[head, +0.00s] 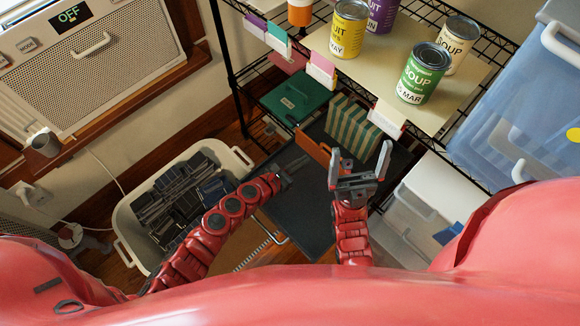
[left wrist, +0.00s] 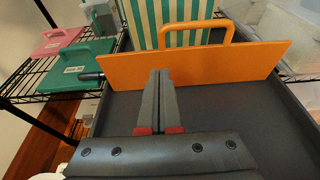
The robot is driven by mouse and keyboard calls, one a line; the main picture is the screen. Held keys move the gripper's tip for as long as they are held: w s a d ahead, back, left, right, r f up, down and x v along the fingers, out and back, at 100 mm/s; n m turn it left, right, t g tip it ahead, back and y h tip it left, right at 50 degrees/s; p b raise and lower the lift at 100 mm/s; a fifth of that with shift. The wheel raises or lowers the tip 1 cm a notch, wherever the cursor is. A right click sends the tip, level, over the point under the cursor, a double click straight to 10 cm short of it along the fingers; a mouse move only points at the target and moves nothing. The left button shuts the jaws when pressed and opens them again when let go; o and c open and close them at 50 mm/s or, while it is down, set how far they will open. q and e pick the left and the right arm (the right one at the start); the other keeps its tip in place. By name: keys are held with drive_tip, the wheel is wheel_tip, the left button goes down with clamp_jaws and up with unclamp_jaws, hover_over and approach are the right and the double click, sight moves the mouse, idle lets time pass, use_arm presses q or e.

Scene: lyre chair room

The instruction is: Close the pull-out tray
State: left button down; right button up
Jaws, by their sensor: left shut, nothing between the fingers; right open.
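The dark grey pull-out tray (head: 302,215) extends out from under the wire shelf in the head view. Its floor and right side wall also show in the left wrist view (left wrist: 235,112). An orange panel with a handle (left wrist: 190,65) stands across the tray, with a green-and-white striped item (left wrist: 160,14) behind it. My left gripper (head: 291,174) is shut and empty over the left part of the tray. Its fingers (left wrist: 161,74) point towards the orange panel; I cannot tell whether they touch it. My right gripper (head: 362,166) is open and empty above the tray's right side.
Cans, including a green soup can (head: 424,72), stand on the shelf above. A green lidded box (head: 294,97) sits left of the striped item. A pale bin of dark items (head: 128,222) is on the floor at left. Clear containers (head: 425,205) stand at right.

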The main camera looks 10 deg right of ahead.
sight(342, 129)
use_arm(q)
drive_tip(key=w+d, duration=0.2)
drive_tip(key=d, duration=0.1)
drive_tip(key=shift+w+r+p, duration=0.1)
drive_tip(key=shift+p, duration=0.2)
drive_tip(key=shift+w+d, duration=0.2)
drive_tip(key=shift+w+d, duration=0.25)
drive_tip(key=shift+d, duration=0.1)
drive_tip(key=r+b+x, duration=0.1)
drive_tip(key=b+x, duration=0.1)
drive_tip(key=x, duration=0.1)
drive_tip(key=b+x, duration=0.2)
drive_tip(key=x, duration=0.2)
drive_tip(key=r+b+x, duration=0.1)
drive_tip(key=x, duration=0.3)
drive_tip(key=shift+w+d+r+b, duration=0.2)
drive_tip(key=shift+d+r+b, duration=0.05)
drive_tip(key=shift+d+b, duration=0.15)
drive_tip(key=w+d+b, duration=0.2)
drive_tip(key=d, duration=0.1)
drive_tip(key=w+d+b, duration=0.2)
drive_tip(key=b, duration=0.1)
drive_tip(key=w+d+b, duration=0.3)
drive_tip(key=shift+d+r, duration=0.1)
drive_tip(key=shift+d, duration=0.25)
drive_tip(key=shift+w+d, duration=0.25)
drive_tip(key=shift+w+d+r+b, duration=0.1)
drive_tip(key=shift+w+d+b, duration=0.25)
drive_tip(key=shift+d+b, duration=0.15)
drive_tip(key=shift+r, duration=0.25)
